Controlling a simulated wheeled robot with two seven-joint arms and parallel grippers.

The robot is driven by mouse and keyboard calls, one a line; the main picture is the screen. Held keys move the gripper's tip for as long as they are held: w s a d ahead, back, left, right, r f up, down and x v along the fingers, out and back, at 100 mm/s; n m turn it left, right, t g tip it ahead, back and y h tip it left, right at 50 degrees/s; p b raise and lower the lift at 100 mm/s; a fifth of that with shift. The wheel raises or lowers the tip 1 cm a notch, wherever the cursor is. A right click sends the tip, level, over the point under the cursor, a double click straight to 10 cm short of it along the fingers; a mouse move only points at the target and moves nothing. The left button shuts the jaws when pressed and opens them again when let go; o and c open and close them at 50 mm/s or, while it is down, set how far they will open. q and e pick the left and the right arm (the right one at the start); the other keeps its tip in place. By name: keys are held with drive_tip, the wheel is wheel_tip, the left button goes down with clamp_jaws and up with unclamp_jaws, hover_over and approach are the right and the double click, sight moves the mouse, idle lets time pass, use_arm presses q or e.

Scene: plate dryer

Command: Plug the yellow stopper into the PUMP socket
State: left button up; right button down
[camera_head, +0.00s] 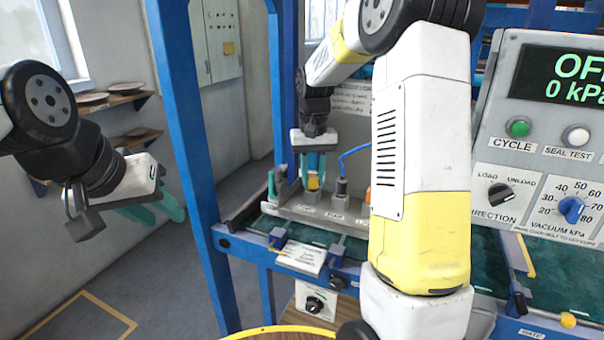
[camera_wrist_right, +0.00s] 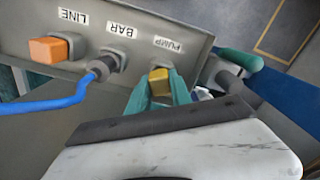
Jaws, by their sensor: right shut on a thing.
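The yellow stopper (camera_head: 313,182) is between the teal fingers of my right gripper (camera_head: 314,172), at the PUMP end of the grey socket block (camera_head: 290,208). In the right wrist view the stopper (camera_wrist_right: 159,80) sits just below the PUMP label (camera_wrist_right: 168,45), with my right gripper (camera_wrist_right: 160,92) shut on it. The stopper and fingers hide the PUMP socket, so I cannot tell how deep the stopper is in it. My left gripper (camera_head: 155,207) is empty, with its fingers apart, away from the block at the left.
A blue hose (camera_wrist_right: 45,105) runs to the BAR socket (camera_wrist_right: 112,60). An orange plug (camera_wrist_right: 50,49) is in the LINE socket. A control panel (camera_head: 545,150) reading OFF stands at the right. A blue post (camera_head: 185,110) stands between my left gripper and the block.

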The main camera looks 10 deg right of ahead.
drive_tip(key=c, duration=1.1)
unclamp_jaws()
wheel_tip(320, 180, up, 8)
drive_tip(key=shift+f, duration=0.15)
